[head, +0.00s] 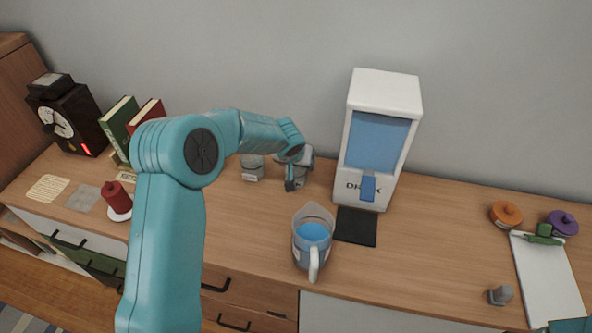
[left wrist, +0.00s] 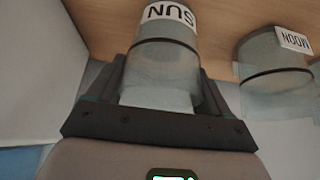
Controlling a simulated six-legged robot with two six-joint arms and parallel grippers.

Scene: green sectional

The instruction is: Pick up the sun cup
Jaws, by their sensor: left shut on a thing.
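The sun cup (left wrist: 165,58) is a translucent grey cup with a white SUN label, upside down in the left wrist view. My left gripper (left wrist: 160,88) is shut on it, with a dark finger on each side. In the head view my left gripper (head: 296,180) is at the back of the counter, left of the dispenser, and hides much of the cup. I cannot tell whether the cup touches the counter. My right gripper is not in view.
The moon cup (left wrist: 275,68) stands beside the sun cup; it also shows in the head view (head: 252,168). A white drink dispenser (head: 384,92) stands to the right. A pitcher of blue liquid (head: 312,238) stands in front. The counter (head: 440,230) is clear at centre right.

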